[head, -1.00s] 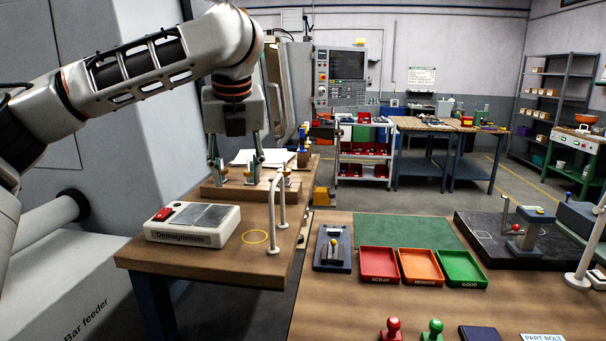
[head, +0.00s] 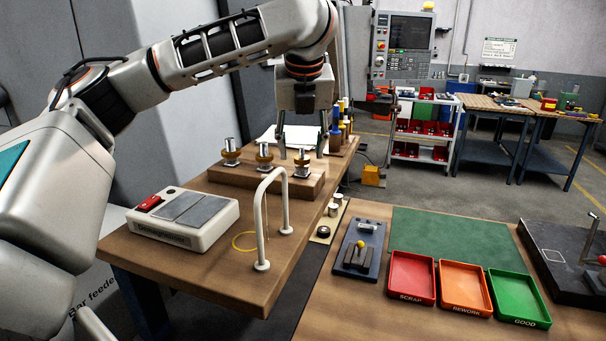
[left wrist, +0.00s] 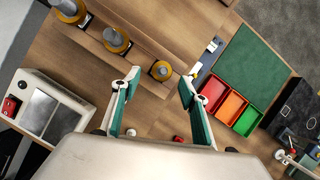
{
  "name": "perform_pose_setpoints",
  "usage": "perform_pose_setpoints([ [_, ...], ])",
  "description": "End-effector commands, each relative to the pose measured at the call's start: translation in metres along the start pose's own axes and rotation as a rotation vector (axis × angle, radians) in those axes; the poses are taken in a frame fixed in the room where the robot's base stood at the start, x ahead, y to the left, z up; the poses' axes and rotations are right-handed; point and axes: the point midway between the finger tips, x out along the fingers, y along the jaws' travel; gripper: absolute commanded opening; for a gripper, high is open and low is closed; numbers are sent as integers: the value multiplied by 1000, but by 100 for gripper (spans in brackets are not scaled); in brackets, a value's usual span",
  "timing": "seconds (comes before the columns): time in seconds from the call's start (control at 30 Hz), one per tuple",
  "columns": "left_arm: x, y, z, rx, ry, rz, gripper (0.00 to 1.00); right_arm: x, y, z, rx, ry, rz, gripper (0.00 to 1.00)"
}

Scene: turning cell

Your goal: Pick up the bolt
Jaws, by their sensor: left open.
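My left gripper (head: 301,152) is open and points down over the wooden block (head: 220,179) on the left bench. In the left wrist view its two teal-padded fingers (left wrist: 160,82) stand wide apart and empty. Three metal pieces with brass-coloured collars stand in a row on the block: a left one (head: 230,150), a middle one (head: 264,155) and a right one (head: 302,162). The right one shows just beyond and between the fingertips in the left wrist view (left wrist: 161,71). No piece is clearly marked as the bolt, and I cannot tell which it is. My right gripper is out of view.
A white hoop rail (head: 262,225) and the demagnetiser (head: 160,232) stand in front of the block. Several coloured posts (head: 337,132) stand close behind it. Scrap (head: 411,275), rework (head: 463,285) and good (head: 516,295) trays lie on the right table.

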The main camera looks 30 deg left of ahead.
Motion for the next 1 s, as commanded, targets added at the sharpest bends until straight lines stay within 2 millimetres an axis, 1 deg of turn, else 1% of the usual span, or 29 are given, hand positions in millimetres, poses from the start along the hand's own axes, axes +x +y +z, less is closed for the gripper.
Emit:
perform_pose_setpoints([
  [0.03, 9, 0, 1, 0, 5, 3, 44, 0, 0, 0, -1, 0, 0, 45],
  [0.1, 20, 0, 3, 0, 5, 3, 44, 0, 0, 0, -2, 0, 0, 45],
  [0.27, 38, 0, 4, 1, 3, 2, 44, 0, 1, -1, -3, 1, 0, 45],
  [0.37, 42, 0, 5, -1, 0, 1, 44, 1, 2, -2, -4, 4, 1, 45],
  [0.57, 43, 0, 5, -1, 0, 0, 44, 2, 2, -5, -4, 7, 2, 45],
  [0.6, 43, 0, 5, -1, 0, 0, 39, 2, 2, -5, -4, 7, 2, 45],
  [0.67, 43, 0, 5, 0, 0, 0, 23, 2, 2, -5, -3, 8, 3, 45],
  [0.7, 43, 0, 5, 0, 0, 0, 13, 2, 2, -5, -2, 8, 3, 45],
  [0.73, 43, 0, 5, 0, 0, 0, 5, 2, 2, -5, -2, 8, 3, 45],
  [0.77, 43, 0, 5, 0, 0, 0, 0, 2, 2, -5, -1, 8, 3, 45],
  [1.0, 42, 0, 6, -1, -1, 0, 0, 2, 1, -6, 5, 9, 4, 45],
])
